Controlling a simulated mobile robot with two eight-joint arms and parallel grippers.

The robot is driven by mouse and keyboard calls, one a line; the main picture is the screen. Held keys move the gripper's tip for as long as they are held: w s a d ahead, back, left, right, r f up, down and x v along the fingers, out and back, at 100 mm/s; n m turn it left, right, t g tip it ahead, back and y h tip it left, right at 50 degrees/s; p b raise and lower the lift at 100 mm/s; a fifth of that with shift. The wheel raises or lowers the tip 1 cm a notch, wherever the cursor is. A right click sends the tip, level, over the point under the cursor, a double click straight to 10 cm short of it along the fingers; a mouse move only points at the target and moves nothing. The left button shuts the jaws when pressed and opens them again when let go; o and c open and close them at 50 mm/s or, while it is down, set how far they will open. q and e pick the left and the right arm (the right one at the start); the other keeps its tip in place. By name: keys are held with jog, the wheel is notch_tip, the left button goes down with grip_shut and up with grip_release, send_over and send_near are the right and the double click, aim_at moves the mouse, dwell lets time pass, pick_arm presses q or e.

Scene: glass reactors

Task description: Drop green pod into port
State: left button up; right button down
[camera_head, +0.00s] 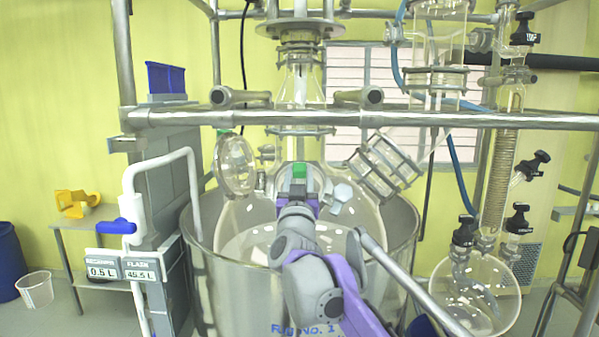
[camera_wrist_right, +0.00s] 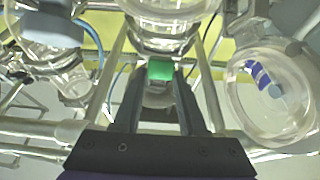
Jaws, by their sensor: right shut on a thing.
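The green pod (camera_head: 299,170) is a small green block held up in front of the glass reactor's neck. My right gripper (camera_head: 298,186) is shut on it. In the right wrist view the pod (camera_wrist_right: 160,69) sits between the tips of the two dark fingers of my right gripper (camera_wrist_right: 159,82). The glass reactor flask (camera_head: 240,215) sits inside a large metal vessel (camera_head: 205,265). Glass necks and fittings surround the pod, but I cannot tell which one is the port. A clear glass part stands just beyond the pod. My left gripper is not in view.
A metal rail (camera_head: 480,119) crosses above the flask. A round glass piece (camera_head: 235,165) hangs to the left and a caged glass cylinder (camera_head: 384,166) leans to the right. A round glass fitting (camera_wrist_right: 275,92) is close at the right in the right wrist view.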

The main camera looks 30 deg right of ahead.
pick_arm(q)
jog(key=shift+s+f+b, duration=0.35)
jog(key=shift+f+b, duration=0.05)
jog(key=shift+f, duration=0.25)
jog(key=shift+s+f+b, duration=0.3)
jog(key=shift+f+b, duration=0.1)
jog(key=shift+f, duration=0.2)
pick_arm(e)
jog(key=shift+w+d+f, duration=0.45)
jog(key=shift+w+f, duration=0.3)
jog(key=shift+w+d+f, duration=0.45)
jog(key=shift+w+f, duration=0.25)
jog(key=shift+w+d+f, duration=0.45)
jog(key=shift+w+f, duration=0.3)
jog(key=shift+c, duration=1.9)
grip_release()
jog(key=shift+r, duration=0.1)
